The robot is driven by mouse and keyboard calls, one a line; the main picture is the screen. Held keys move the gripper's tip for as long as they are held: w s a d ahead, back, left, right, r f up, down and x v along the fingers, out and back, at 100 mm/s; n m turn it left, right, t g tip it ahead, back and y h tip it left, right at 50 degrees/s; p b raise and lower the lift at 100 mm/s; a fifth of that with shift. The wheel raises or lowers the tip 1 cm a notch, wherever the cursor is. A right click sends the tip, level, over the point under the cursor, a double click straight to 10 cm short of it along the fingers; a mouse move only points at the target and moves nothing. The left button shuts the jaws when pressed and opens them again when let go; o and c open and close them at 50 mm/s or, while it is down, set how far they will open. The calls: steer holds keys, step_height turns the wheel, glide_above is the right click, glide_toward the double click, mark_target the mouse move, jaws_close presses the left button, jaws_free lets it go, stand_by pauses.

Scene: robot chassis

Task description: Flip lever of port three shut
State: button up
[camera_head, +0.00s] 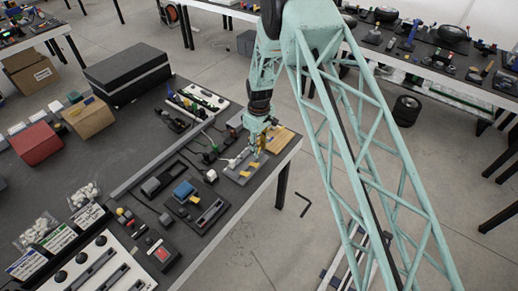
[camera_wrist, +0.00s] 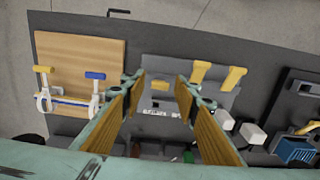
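My gripper (camera_wrist: 160,78) points down at a grey panel (camera_wrist: 212,98) in the wrist view. Its two tan-padded fingers are apart with nothing held between them. The panel carries two yellow lever handles, one (camera_wrist: 200,72) just right of the right fingertip and one (camera_wrist: 234,78) farther right. A smaller yellow piece (camera_wrist: 159,86) shows between the fingers. White lettering lies below it, too small to read, so I cannot tell which lever is port three. In the head view my gripper (camera_head: 258,148) is over the grey panel (camera_head: 238,173); the levers are small there.
A wooden board (camera_wrist: 82,50) with a white fitting and yellow and blue handles lies left of the panel. White blocks (camera_wrist: 252,133) and a blue piece (camera_wrist: 293,150) are at right. The table edge is close beyond the panel. Other tools crowd the dark table (camera_head: 135,140).

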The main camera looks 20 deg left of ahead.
steer(key=shift+f, duration=0.15)
steer(key=c, duration=0.9)
